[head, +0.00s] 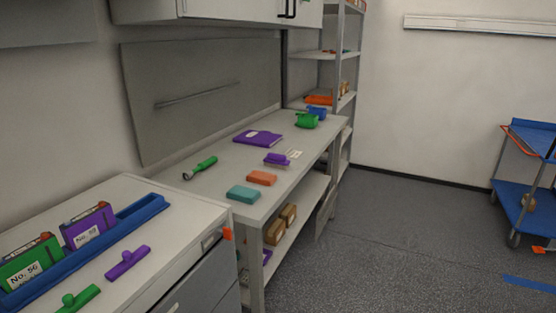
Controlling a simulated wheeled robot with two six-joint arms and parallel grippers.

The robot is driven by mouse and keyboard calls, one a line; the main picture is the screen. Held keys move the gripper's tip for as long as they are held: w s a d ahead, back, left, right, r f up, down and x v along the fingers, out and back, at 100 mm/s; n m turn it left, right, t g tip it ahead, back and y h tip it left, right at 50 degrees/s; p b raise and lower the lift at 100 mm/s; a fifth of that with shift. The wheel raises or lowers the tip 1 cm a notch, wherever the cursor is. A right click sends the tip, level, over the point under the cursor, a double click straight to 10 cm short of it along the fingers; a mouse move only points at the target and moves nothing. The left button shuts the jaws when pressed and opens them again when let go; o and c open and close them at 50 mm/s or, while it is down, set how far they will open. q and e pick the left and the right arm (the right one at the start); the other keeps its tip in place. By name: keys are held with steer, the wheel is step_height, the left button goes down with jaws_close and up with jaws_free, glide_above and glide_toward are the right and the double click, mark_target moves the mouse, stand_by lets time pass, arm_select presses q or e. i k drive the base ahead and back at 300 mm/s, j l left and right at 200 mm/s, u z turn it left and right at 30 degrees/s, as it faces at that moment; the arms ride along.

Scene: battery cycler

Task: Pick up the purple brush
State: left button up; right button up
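A small purple block-shaped item (277,159), which looks like a brush, lies on the grey workbench beside a small white label. A second purple item (127,262), a bar with a short stub handle, lies on the near cabinet top in front of the blue rack. I cannot tell for certain from their shapes which one is the brush. Both are uncovered, with nothing touching them from above. Neither of my grippers shows in the head view.
The workbench (215,185) also holds a purple folder (258,138), a green flashlight (200,168), an orange block (262,178) and a teal block (243,194). The blue rack (142,211) holds binders. Open floor (400,235) lies right; a blue cart (527,200) stands far right.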

mark_target(276, 161)
steer(key=i+l+u, duration=0.3)
steer(key=l, duration=0.3)
steer(key=i+l+u, duration=0.3)
steer(key=l, duration=0.35)
steer(key=i+l+u, duration=0.15)
steer(key=l, duration=0.25)
steer(key=i+l+u, duration=0.15)
steer(key=l, duration=0.2)
